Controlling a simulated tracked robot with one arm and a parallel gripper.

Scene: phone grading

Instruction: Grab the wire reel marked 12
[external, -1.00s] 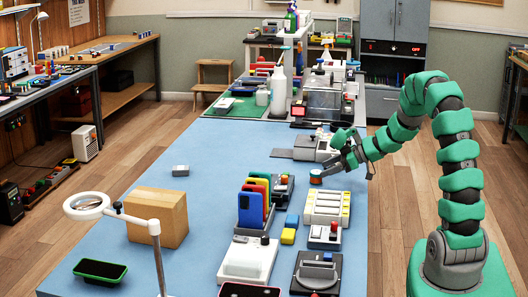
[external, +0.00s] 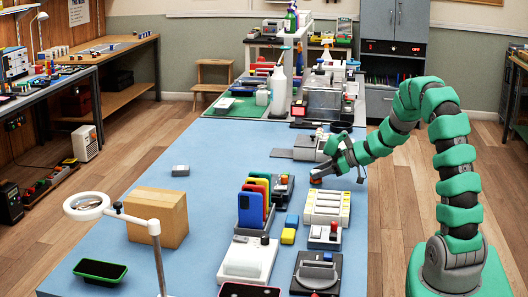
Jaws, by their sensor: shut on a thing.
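A small orange reel (external: 315,181) sits low at the fingertips of my gripper (external: 318,177), over the blue table just beyond the white tray with several slots. Only a sliver of the reel shows; the jaws cover the rest. The number on it cannot be read at this size. My gripper points down and to the left and is shut on the reel. I cannot tell whether the reel touches the table or is slightly above it.
A grey machine (external: 308,148) stands just behind my gripper. The slotted tray (external: 327,207) is close in front. A rack of coloured phones (external: 254,208), a cardboard box (external: 158,216) and a ring magnifier (external: 87,206) stand further left. The table's middle left is mostly clear.

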